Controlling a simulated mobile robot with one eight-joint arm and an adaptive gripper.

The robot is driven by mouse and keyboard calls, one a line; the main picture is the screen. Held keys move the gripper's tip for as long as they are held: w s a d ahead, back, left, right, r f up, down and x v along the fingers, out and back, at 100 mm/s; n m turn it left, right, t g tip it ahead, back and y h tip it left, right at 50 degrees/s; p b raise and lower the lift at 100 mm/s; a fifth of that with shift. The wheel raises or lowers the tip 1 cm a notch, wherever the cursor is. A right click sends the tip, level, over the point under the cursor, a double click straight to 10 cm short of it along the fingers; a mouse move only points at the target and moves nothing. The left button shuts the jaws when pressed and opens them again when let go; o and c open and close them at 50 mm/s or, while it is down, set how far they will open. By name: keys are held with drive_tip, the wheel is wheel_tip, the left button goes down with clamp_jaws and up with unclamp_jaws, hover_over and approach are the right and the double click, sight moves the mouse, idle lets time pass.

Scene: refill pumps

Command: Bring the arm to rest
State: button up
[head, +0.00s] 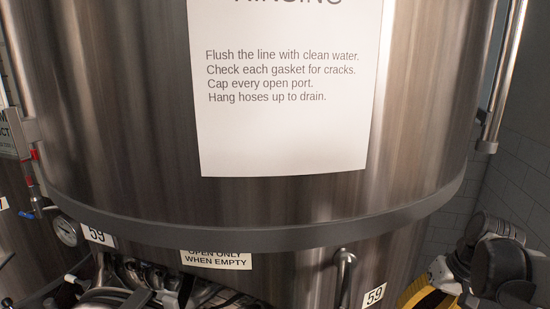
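My gripper cannot be made out in the head view. Grey and black rounded parts show at the lower right, and I cannot tell for sure whether they belong to my arm. No fingertips are visible, so nothing shows whether my gripper holds anything.
A large steel tank (120,120) fills most of the view, with a paper sign (285,135) on it. Below its rim are a small label (215,259), a handle (344,275) and metal pipes. A gauge (66,231) is at left. Something yellow (425,296) is at lower right.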

drive_tip(key=s+a+r+n+t+h, duration=0.2)
drive_tip(key=s+a+r+t+h, duration=0.1)
drive_tip(key=s+a, duration=0.6)
drive_tip(key=a+r+t, duration=0.1)
drive_tip(key=a+r, duration=0.1)
drive_tip(key=a, duration=0.1)
drive_tip(key=shift+s+a+r+n+t, duration=0.25)
drive_tip(key=shift+a+r+n+t, duration=0.05)
drive_tip(key=shift+a+r+t, duration=0.1)
